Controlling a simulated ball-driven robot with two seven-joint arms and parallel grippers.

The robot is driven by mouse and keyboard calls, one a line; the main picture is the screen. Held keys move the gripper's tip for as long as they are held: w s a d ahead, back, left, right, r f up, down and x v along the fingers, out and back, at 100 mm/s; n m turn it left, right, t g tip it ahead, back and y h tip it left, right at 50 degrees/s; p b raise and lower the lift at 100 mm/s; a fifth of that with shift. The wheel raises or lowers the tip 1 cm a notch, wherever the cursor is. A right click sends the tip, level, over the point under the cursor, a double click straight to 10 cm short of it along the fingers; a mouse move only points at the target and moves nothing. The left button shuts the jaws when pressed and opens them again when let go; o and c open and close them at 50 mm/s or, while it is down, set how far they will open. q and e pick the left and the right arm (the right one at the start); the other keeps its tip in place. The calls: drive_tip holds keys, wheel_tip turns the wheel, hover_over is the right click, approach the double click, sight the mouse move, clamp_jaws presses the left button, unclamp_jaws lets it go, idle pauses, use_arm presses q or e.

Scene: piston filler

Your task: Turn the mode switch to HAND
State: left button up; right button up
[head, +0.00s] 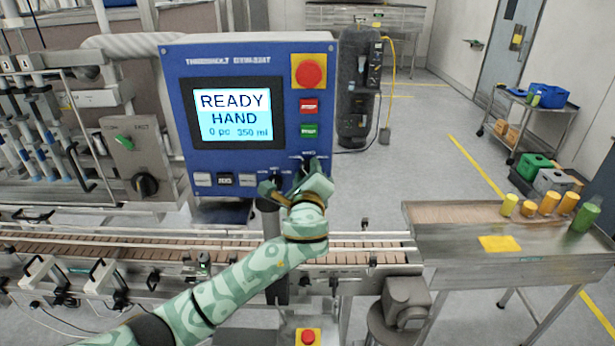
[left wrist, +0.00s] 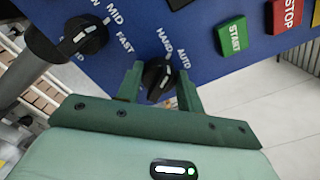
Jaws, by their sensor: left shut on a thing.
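The mode switch is a black knob (left wrist: 158,78) on the blue control panel (head: 180,120). In the left wrist view the labels HAND and AUTO stand beside it, and its light mark lies on the HAND side. My left gripper (head: 291,184) is at the panel's lower right edge. Its two green fingers are on either side of the knob and shut on it. In the head view the gripper covers most of the knob. The panel's screen (head: 234,114) reads READY, HAND, 0 pc, 350 ml. My right gripper is out of view.
A second black knob (left wrist: 80,38) marked MID and FAST is close to the left of my gripper. START (left wrist: 231,36) and STOP (left wrist: 283,14) buttons and a red emergency button (head: 309,72) are also close. A conveyor (head: 120,245) runs below the panel.

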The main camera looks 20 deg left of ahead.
use_arm(q)
drive_tip(key=shift+f+n, duration=0.15)
drive_tip(key=shift+n, duration=0.85)
drive_tip(key=shift+b, duration=0.3)
drive_tip(key=o, duration=1)
drive_tip(key=shift+s, duration=0.1)
drive_tip(key=b+v, duration=0.2)
drive_tip(key=v, duration=1.4)
